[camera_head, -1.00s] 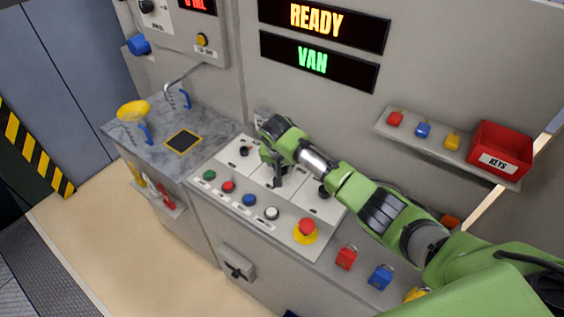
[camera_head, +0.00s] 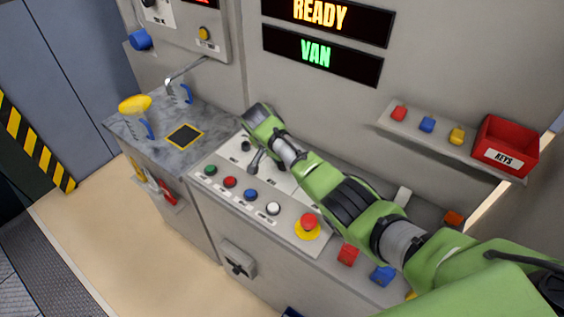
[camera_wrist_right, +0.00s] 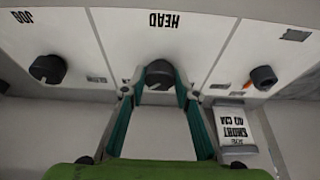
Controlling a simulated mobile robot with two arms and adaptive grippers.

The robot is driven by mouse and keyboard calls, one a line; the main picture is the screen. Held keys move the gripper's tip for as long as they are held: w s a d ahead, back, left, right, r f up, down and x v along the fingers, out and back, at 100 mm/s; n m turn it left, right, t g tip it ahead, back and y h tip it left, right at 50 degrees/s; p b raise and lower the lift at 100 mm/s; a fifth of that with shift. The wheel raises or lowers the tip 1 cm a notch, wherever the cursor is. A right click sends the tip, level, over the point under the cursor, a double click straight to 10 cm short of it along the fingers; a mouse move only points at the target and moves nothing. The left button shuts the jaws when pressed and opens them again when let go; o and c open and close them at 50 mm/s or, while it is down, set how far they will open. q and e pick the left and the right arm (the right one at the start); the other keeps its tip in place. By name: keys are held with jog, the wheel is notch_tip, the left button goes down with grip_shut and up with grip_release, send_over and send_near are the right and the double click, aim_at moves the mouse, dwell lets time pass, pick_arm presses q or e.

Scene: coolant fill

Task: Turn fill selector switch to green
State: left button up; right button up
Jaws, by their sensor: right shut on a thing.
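My right gripper (camera_wrist_right: 160,88) has its two teal fingers on either side of the black middle knob (camera_wrist_right: 159,74), under an upside-down HEAD label, and is shut on it. In the head view the right gripper (camera_head: 254,166) is low over the white switch panel (camera_head: 228,170), and its wrist and arm hide part of the panel. A black knob (camera_wrist_right: 264,77) with an orange mark stands to the right in the wrist view, and a JOG knob (camera_wrist_right: 47,68) to the left. I cannot read which knob is the fill selector. My left gripper is not in view.
Green, red, blue and white buttons and a red emergency button (camera_head: 308,222) line the panel's front. Above, displays read READY (camera_head: 320,15) and VAN (camera_head: 315,54). A red KEYS bin (camera_head: 505,147) sits on the right shelf.

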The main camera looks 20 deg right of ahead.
jog(key=o, duration=1.1)
jog(key=v, duration=1.2)
jog(key=shift+w, duration=0.1)
